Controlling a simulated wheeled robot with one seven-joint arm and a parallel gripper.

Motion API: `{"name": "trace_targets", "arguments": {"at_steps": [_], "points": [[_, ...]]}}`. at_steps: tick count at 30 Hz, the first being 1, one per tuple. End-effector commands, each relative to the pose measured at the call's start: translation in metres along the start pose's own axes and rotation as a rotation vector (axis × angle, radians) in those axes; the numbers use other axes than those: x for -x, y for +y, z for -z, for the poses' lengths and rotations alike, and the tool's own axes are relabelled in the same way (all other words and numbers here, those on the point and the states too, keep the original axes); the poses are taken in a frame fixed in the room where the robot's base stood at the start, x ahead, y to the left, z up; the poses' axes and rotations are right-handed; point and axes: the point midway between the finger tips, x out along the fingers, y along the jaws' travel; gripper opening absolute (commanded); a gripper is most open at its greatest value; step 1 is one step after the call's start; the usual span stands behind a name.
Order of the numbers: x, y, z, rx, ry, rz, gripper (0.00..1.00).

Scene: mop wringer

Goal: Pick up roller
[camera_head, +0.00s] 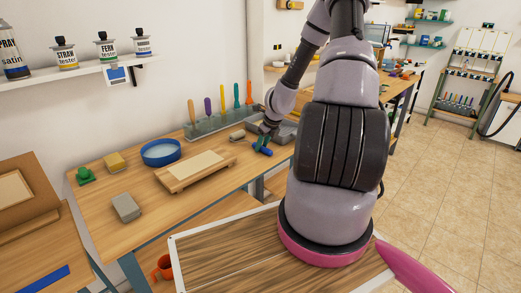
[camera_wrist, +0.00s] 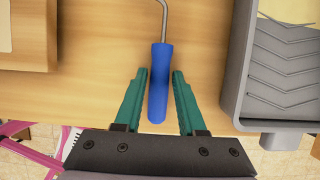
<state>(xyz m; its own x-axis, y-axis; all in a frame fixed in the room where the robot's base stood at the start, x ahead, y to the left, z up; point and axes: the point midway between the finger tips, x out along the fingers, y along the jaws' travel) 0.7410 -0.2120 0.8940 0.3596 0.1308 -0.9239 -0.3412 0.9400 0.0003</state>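The roller (camera_wrist: 160,80) shows in the wrist view as a blue handle with a bent metal rod running up out of the top edge; its roller head is out of view. My gripper (camera_wrist: 160,72) is open, with one green finger on each side of the blue handle. A gap shows between the handle and each finger. In the head view my gripper (camera_head: 264,142) is low over the right part of the wooden workbench (camera_head: 150,215), with blue at its tips. Most of the roller is hidden there or too small to tell.
A grey ribbed tray (camera_wrist: 235,90) stands close to the right of the handle. A wooden board (camera_wrist: 35,35) lies to the left, also seen in the head view (camera_head: 195,170). A blue bowl (camera_head: 160,152), sponges and a rack of several upright tools (camera_head: 220,122) are on the bench.

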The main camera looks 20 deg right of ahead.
Motion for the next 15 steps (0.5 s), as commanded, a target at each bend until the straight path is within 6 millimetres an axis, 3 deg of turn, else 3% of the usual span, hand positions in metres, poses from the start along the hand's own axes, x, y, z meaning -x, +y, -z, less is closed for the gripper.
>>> {"name": "trace_targets", "arguments": {"at_steps": [1, 2, 3, 15], "points": [[0.0001, 0.0000, 0.0000, 0.000, 0.000, 0.000, 0.17], [0.0001, 0.0000, 0.0001, 0.000, 0.000, 0.000, 0.05], [0.0001, 0.0000, 0.0001, 0.000, 0.000, 0.000, 0.00], [0.0040, -0.0003, -0.0018, 0.002, 0.000, 0.002, 0.00]]}}
